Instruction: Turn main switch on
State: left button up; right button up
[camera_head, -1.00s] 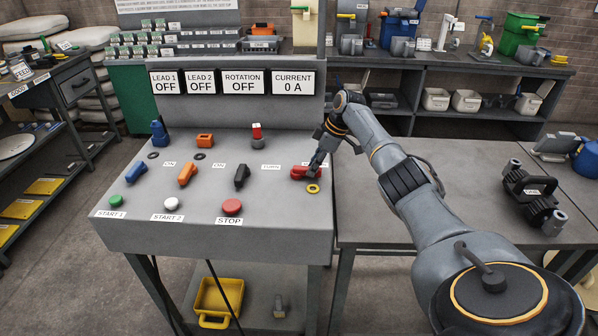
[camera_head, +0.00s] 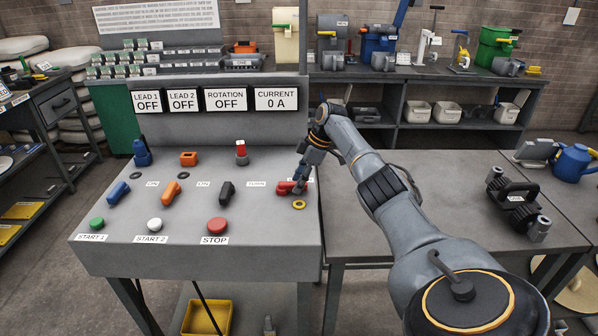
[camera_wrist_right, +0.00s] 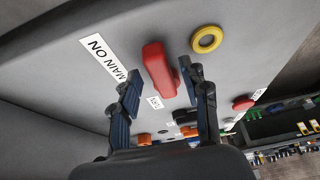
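The main switch is a red handle (camera_head: 287,187) at the right end of the sloped grey panel (camera_head: 255,253). A yellow ring (camera_head: 299,205) lies just in front of it. In the right wrist view the red handle (camera_wrist_right: 160,70) stands beside a label reading "MAIN ON" (camera_wrist_right: 103,60). My right gripper (camera_head: 301,181) is at the handle. In the wrist view its two dark blue fingers (camera_wrist_right: 158,76) are apart, on either side of the handle; the right fingertip is close to it, and contact cannot be told. My left gripper is not in view.
Other knobs, such as a black one (camera_head: 227,192), and the red STOP button (camera_head: 217,224) are left of the switch. Displays above read OFF and 0 A (camera_head: 276,99). A grey table (camera_head: 400,200) with a black tool (camera_head: 517,203) is on the right.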

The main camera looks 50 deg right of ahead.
jog(key=shift+d+r, duration=0.1)
jog(key=shift+r, duration=0.1)
jog(key=v, duration=1.1)
jog(key=shift+r, duration=0.3)
